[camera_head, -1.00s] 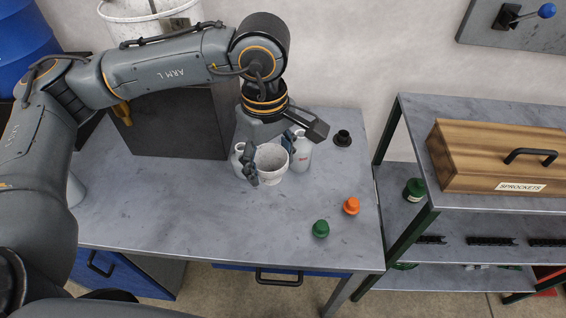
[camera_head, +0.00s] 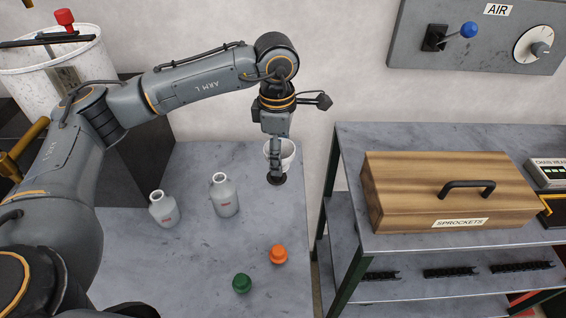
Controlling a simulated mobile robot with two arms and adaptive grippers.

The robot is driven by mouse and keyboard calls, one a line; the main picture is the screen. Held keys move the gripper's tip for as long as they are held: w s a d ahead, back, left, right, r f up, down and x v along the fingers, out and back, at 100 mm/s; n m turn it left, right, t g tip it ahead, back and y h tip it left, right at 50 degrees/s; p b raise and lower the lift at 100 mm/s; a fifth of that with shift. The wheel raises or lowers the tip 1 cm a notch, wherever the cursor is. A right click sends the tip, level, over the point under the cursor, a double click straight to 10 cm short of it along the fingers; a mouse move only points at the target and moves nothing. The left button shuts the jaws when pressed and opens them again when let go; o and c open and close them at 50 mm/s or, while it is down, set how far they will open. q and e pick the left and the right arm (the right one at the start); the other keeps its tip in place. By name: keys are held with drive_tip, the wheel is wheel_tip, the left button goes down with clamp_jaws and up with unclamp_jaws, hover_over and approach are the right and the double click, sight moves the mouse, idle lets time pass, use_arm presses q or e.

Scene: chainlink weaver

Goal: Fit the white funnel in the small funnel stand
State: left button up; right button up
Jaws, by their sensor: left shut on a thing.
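The white funnel (camera_head: 289,156) is in my left gripper (camera_head: 277,162), near the back right of the grey bench. My left gripper points down and is shut on it, with a finger in front hiding part of the funnel. The small black funnel stand (camera_head: 277,180) shows just below the funnel and the fingertips. The funnel's lower end is hidden, so I cannot tell whether it is in the stand or above it. My right gripper is not in view.
Two grey-white bottles (camera_head: 225,196) (camera_head: 163,209) stand left of the stand. An orange cap (camera_head: 278,254) and a green cap (camera_head: 242,284) lie nearer the front of the bench (camera_head: 200,258). A shelf unit (camera_head: 349,226) with a wooden sprockets box (camera_head: 410,190) stands to the right.

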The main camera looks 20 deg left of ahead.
use_arm(q)
drive_tip(key=w+a+f+n+b, duration=0.1)
drive_tip(key=w+a+f+n, duration=0.3)
drive_tip(key=n, duration=1)
drive_tip(key=w+a+f+n+b, duration=0.15)
drive_tip(key=w+n, duration=0.35)
drive_tip(key=n, duration=1)
wheel_tip(320, 180, down, 6)
drive_tip(key=b, duration=0.4)
drive_tip(key=shift+f+b, duration=0.35)
drive_tip(key=shift+f, duration=0.35)
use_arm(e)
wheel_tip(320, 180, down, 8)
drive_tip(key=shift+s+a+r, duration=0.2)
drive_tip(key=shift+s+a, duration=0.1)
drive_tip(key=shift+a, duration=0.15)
use_arm(q)
drive_tip(key=o, duration=1.2)
